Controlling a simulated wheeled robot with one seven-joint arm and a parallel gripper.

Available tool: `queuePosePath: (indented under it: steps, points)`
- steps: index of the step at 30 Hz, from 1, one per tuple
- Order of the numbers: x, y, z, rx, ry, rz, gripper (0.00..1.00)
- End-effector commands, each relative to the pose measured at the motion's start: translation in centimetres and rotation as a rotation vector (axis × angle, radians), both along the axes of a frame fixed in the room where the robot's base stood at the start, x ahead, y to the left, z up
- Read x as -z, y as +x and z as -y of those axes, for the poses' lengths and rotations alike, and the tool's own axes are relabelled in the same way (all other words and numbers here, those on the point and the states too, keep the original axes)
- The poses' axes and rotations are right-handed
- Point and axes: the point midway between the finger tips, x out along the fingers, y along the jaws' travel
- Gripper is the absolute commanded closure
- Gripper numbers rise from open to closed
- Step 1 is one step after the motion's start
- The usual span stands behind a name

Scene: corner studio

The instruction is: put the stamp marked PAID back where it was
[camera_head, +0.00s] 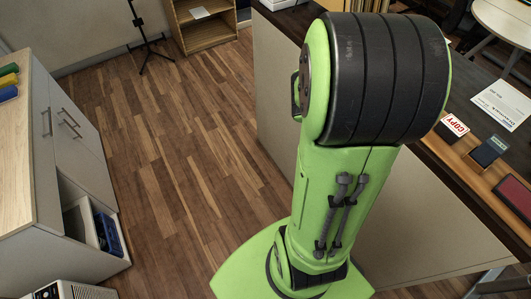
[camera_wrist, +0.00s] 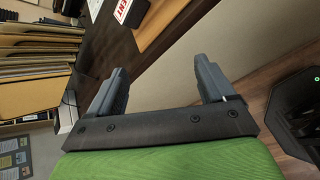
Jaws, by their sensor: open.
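No stamp with a readable PAID label shows in either view. In the wrist view, a partly cut-off red and white label ending in ENT (camera_wrist: 123,10) shows at the top edge. My gripper (camera_wrist: 160,74) is open with nothing between its fingers, and the labelled thing lies beyond them. My arm hides part of the desk in the head view.
A dark red pad (camera_head: 514,192) and a paper sheet (camera_head: 502,103) lie on the desk. At left, a cabinet (camera_head: 75,125) has an open lower compartment with a blue item (camera_head: 108,235). Folders (camera_wrist: 35,70) fill the wrist view's left.

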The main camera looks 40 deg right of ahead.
Motion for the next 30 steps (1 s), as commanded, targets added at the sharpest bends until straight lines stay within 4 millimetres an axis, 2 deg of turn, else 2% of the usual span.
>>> queuePosePath:
  steps: [1, 2, 3, 5, 6, 9, 12, 16, 30]
  points:
    - [-0.8, 2.5, -3.7, 0.043, 0.124, 0.233, 0.18]
    - [-1.0, 3.6, -6.1, 0.081, 0.217, 0.354, 0.18]
    - [-1.5, 4.9, -9.5, 0.133, 0.349, 0.492, 0.18]
    - [-2.4, 5.9, -14.9, 0.213, 0.554, 0.648, 0.18]
    - [-3.1, 6.0, -18.6, 0.27, 0.688, 0.716, 0.18]
    - [-4.6, 4.1, -26.2, 0.409, 0.948, 0.778, 0.18]
    - [-5.3, 1.4, -30.6, 0.517, 1.078, 0.764, 0.18]
    - [-5.5, -0.3, -32.4, 0.581, 1.125, 0.747, 0.18]
    - [-5.5, -0.3, -32.3, 0.591, 1.124, 0.749, 0.18]
